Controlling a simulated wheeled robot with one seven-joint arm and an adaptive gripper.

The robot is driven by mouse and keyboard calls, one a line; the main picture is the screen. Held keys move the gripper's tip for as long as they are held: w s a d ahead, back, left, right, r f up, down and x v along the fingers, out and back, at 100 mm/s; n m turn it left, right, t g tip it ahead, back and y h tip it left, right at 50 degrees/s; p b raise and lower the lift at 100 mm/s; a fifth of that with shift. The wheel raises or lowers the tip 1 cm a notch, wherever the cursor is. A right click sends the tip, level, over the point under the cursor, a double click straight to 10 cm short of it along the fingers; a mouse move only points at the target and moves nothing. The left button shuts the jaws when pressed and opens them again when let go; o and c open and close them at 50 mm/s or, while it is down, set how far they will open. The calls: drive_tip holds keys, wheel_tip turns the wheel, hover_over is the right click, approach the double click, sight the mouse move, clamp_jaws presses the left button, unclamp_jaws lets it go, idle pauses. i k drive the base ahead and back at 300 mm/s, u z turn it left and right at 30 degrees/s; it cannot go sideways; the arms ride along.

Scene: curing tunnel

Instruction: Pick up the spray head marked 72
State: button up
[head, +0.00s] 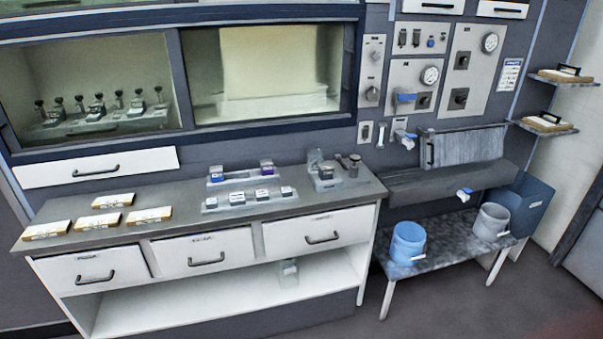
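I cannot make out a number 72 anywhere, so I cannot tell which thing is the spray head. On the counter (182,204), a small rack (222,207) holds several small dark-and-white pieces (237,197). Behind it, two small blue-marked pieces (216,173) and (266,167) sit on a grey strip. To their right, a grey holder (338,181) bears dark upright fittings (318,166). Behind the left glass pane, several dark-knobbed fittings (97,106) stand on a base. Any markings are too small to read. My gripper is not in view.
Several flat white-topped packs (97,222) lie on the counter's left. White drawers (190,252) are shut below. At right, a low bench (447,262) holds a blue bucket (408,241) and a grey bucket (490,221). Valve panels (414,84) hang above. The floor in front looks clear.

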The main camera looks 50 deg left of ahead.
sight(326, 170)
drive_tip(key=u, duration=0.95)
drive_tip(key=i, duration=0.2)
